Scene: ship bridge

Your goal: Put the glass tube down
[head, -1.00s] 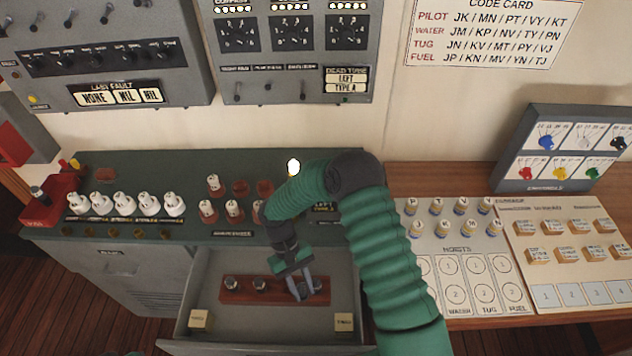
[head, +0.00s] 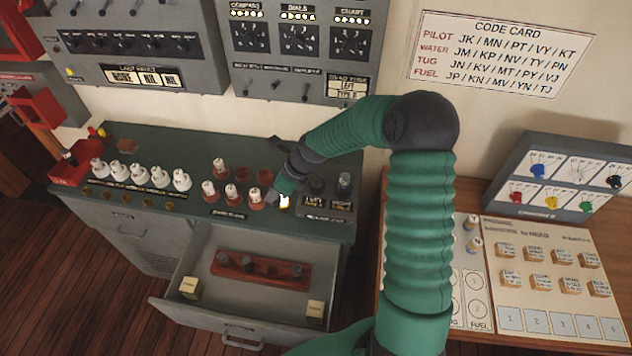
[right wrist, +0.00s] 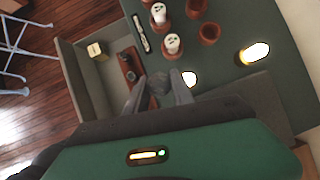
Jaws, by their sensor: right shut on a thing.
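My right gripper (head: 272,196) is over the green counter top, beside a lit lamp (head: 284,201) and close to the red sockets. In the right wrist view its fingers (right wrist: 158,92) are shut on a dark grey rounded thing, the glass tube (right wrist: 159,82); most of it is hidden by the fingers. In the head view the held tube cannot be made out. The open drawer (head: 205,272) holds a red-brown rack (head: 235,270) with several dark tube tops in it. My left gripper is not in view.
White-topped tubes (head: 123,173) stand in a row on the counter (head: 140,140), and more stand in red sockets (head: 244,197). Two cream blocks (head: 190,286) sit in the drawer's front corners. A side desk (head: 400,225) with panels lies right.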

